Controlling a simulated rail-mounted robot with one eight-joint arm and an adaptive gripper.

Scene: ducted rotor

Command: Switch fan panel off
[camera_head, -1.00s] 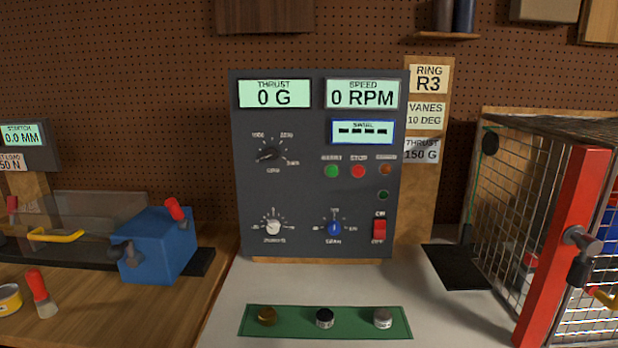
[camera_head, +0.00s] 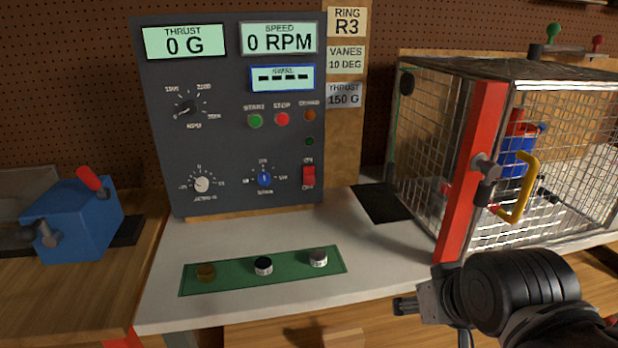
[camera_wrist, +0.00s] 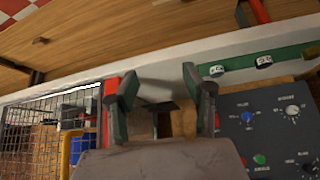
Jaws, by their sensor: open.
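The dark grey fan panel (camera_head: 240,115) stands upright at the back of the white bench in the head view. Its red ON/OFF rocker switch (camera_head: 308,177) is at the lower right of its face; I cannot tell which side is pressed. The displays are lit: thrust 0 G, speed 0 RPM, and dashes on the third. My gripper (camera_head: 404,306) is at the lower right, in front of the bench and away from the panel. In the wrist view its two fingers (camera_wrist: 160,90) are apart with nothing between them. The panel (camera_wrist: 285,140) shows there upside down at the right, partly hidden.
A wire cage (camera_head: 560,110) with a red post (camera_head: 468,175) and yellow handle (camera_head: 520,190) stands right of the panel. A green strip (camera_head: 225,279) with three knobs lies before the panel. A blue block (camera_head: 72,222) is at left.

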